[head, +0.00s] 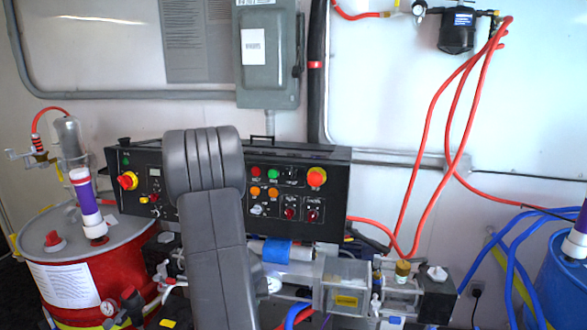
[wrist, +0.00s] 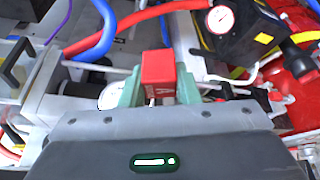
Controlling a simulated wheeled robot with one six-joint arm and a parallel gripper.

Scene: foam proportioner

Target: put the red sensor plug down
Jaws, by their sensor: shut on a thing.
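The red sensor plug (wrist: 158,67) shows in the wrist view as a small red block, upper middle. My gripper (wrist: 157,88) has pale green fingers on either side of it and is shut on it. A thin light pin shows just below the plug, between the fingers. The plug is over the machine's pipes and hoses; I cannot tell whether it touches anything beneath. In the head view my grey arm stands in front of the machine and hides the gripper and the plug.
A black control panel (head: 297,192) stands behind my arm. A red drum (head: 90,285) is at the left and a blue drum (head: 563,285) at the right. Clear-sided pump housing (head: 341,285) and red hoses (head: 424,140) lie right of my arm. A gauge (wrist: 221,19) is near the gripper.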

